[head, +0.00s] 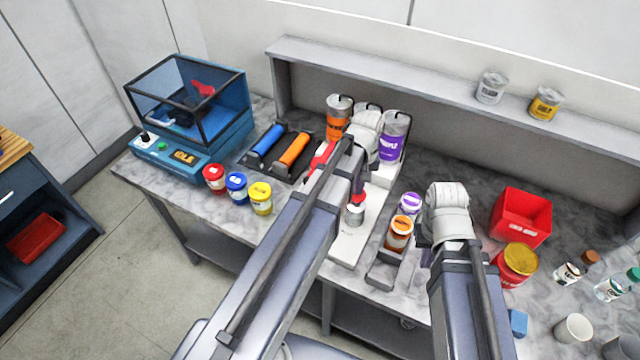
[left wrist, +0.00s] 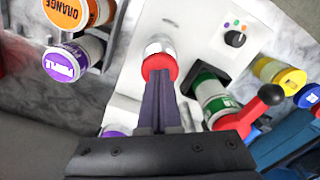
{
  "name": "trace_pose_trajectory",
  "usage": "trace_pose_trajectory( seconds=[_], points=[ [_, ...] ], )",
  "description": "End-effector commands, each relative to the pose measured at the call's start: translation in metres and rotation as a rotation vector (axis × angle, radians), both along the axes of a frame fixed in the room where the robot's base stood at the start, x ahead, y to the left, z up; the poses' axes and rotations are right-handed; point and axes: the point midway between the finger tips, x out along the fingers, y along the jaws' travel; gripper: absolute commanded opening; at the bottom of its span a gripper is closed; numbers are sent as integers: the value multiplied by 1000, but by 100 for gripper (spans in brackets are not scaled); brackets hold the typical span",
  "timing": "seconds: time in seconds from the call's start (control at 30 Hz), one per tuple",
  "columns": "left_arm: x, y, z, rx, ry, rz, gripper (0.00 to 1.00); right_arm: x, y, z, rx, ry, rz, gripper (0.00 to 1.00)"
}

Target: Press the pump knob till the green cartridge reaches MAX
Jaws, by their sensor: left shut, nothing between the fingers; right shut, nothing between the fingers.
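The pump knob looks to be the round red cap on a pale cylinder, in the left wrist view (left wrist: 158,66) and in the head view (head: 358,198), on the white machine (head: 348,246). My left gripper (left wrist: 161,80) is shut and empty, its fingertips right at the red cap; I cannot tell if they touch it. The green cartridge (left wrist: 211,97) lies beside the knob at a dark slot, its level and any MAX mark not readable. In the head view my left arm hides it. My right gripper (head: 426,232) is shut, mostly hidden by its own wrist.
A dial (left wrist: 235,38) sits on the white panel. An orange cup (head: 399,233) and a purple cup (head: 409,205) stand in a rack between my arms. A red bin (head: 521,216) is at right.

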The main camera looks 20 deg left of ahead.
Motion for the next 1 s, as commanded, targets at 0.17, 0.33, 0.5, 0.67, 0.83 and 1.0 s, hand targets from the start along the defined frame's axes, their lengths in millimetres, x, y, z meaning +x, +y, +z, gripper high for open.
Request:
trace_pose_trajectory(
  seconds=[0.17, 0.33, 0.5, 0.67, 0.83, 1.0],
  points=[
    [0, 0, -2, 0, 1, 0, 0, 0, 0, -2, 0, 0, 0, 0],
    [0, 0, -2, 0, 1, 0, 0, 0, 0, -2, 0, 0, 0, 0],
    [-1, 0, 4, 0, 1, 0, 0, 0, 0, 4, 0, 0, 0, 0],
    [-1, 0, 17, 0, 1, 0, 0, 0, 0, 17, 0, 0, 0, 0],
    [-1, 0, 30, 0, 1, 0, 0, 0, 0, 30, 0, 0, 0, 0],
    [0, 0, 36, 0, 1, 0, 0, 0, 0, 37, 0, 0, 0, 0]
  ],
)
